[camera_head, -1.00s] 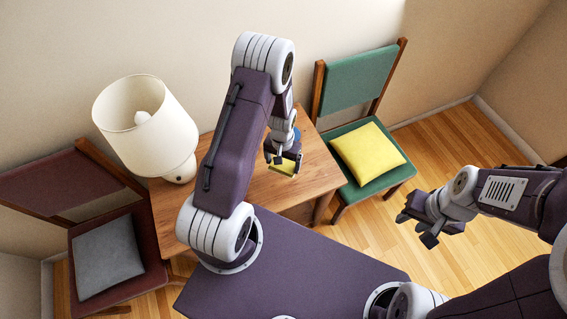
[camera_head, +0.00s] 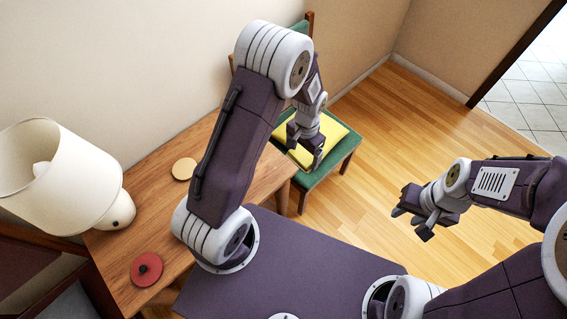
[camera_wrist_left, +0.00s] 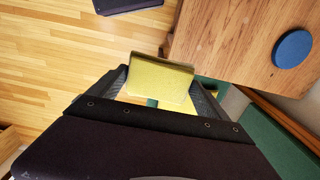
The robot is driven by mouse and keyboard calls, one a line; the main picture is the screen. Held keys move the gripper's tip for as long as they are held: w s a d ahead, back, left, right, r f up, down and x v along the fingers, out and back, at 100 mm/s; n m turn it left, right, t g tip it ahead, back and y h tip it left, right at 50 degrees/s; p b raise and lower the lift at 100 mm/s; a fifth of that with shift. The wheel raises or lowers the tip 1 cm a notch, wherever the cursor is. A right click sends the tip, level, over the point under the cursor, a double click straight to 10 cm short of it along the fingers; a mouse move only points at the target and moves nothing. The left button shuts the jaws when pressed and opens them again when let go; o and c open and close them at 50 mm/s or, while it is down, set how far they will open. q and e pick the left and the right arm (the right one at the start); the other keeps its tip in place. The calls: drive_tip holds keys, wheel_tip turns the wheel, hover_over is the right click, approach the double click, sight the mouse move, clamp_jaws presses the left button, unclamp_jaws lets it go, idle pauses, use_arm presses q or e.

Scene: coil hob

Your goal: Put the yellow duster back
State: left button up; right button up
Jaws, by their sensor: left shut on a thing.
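The yellow duster (camera_wrist_left: 160,82) is a flat, pale yellow piece between the fingers of my left gripper (camera_wrist_left: 160,88) in the left wrist view. My left gripper (camera_head: 305,143) is shut on it and appears in front of the yellow cushion (camera_head: 328,135) on the green chair in the head view. There the duster is hard to tell from the cushion. In the wrist view it is off the wooden table's edge, with floor and chair beyond. My right gripper (camera_head: 413,217) is open and empty over the floor at the right.
The wooden table (camera_head: 150,215) bears a white lamp (camera_head: 60,185), a red disc with a dark knob (camera_head: 146,269) and a tan disc (camera_head: 184,168). A blue disc (camera_wrist_left: 293,49) lies on it in the wrist view. The green chair (camera_head: 335,168) stands past its right end. Open floor is right.

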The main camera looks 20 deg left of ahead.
sight(292, 154)
use_arm(q)
drive_tip(key=shift+s, duration=0.25)
drive_tip(key=a, duration=0.2)
drive_tip(key=a+f, duration=0.1)
drive_tip(key=shift+s+f, duration=0.1)
drive_tip(key=shift+s, duration=0.3)
drive_tip(key=a+f, duration=0.1)
drive_tip(key=a, duration=0.1)
drive_tip(key=a+f, duration=0.2)
drive_tip(key=a, duration=0.1)
drive_tip(key=w+a+f+p, duration=0.1)
drive_tip(key=a+f, duration=0.1)
drive_tip(key=a, duration=0.1)
drive_tip(key=shift+a+f, duration=0.1)
drive_tip(key=shift+s+a+f, duration=0.1)
drive_tip(key=shift+a+f, duration=0.1)
drive_tip(key=shift+a, duration=0.2)
wheel_tip(292, 154, down, 3)
drive_tip(key=shift+d+f, duration=0.1)
drive_tip(key=shift+f, duration=0.45)
use_arm(e)
drive_tip(key=shift+s+a+r, duration=0.15)
drive_tip(key=shift+s+r, duration=0.25)
drive_tip(key=shift+r, duration=0.3)
